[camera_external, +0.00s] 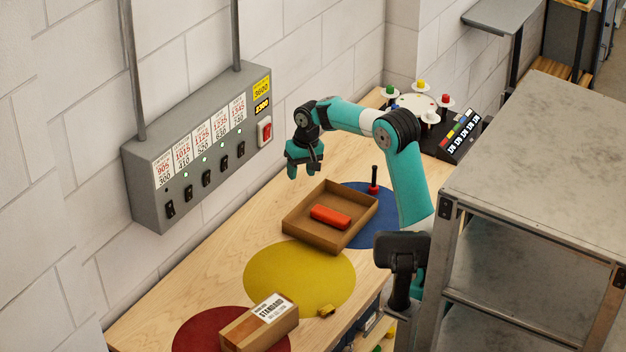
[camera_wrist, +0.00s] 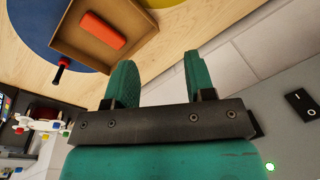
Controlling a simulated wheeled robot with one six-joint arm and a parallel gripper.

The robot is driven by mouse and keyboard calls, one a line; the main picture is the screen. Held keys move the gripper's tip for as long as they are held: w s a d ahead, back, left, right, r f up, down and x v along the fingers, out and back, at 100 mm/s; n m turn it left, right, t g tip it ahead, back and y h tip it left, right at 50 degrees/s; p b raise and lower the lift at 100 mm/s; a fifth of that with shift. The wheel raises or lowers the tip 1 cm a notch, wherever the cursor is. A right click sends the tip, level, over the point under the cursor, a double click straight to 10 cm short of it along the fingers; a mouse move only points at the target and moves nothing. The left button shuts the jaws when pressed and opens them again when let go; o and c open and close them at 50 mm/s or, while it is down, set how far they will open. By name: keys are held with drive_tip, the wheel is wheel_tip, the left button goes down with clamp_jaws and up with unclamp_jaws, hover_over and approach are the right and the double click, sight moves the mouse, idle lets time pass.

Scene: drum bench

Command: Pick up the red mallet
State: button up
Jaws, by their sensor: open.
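The red mallet (camera_external: 373,188) stands upright on the blue disc, its red head down and black handle up, just beyond the right corner of the brown tray. In the wrist view its black handle (camera_wrist: 60,75) shows at the left, beside the tray. My gripper (camera_external: 303,173) is open and empty, above the table near the tray's back left side and apart from the mallet. Its two teal fingers (camera_wrist: 160,75) stand spread in the wrist view, with nothing between them.
An open brown tray (camera_external: 300,239) holds a red-orange block (camera_external: 330,216). A blue disc (camera_external: 362,238), yellow disc (camera_external: 290,285) and dark red disc (camera_external: 197,333) lie on the table. A cardboard box (camera_external: 262,325) is at the front. A grey switch panel (camera_external: 150,210) juts from the wall.

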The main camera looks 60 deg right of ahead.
drive_tip(key=w+d+f+m+h, duration=0.2)
drive_tip(key=d+m, duration=0.5)
drive_tip(key=d, duration=1.1)
drive_tip(key=m+g, duration=0.1)
drive_tip(key=m, duration=0.6)
hover_over(372, 166)
wheel_tip(372, 166, down, 3)
drive_tip(key=shift+y, duration=0.4)
wheel_tip(372, 166, down, 12)
drive_tip(key=shift+d+r+p, duration=0.1)
drive_tip(key=shift+r+p, duration=0.15)
drive_tip(key=shift+p, duration=0.8)
drive_tip(key=shift+f+p, duration=1.1)
drive_tip(key=shift+f, duration=1.9)
clamp_jaws()
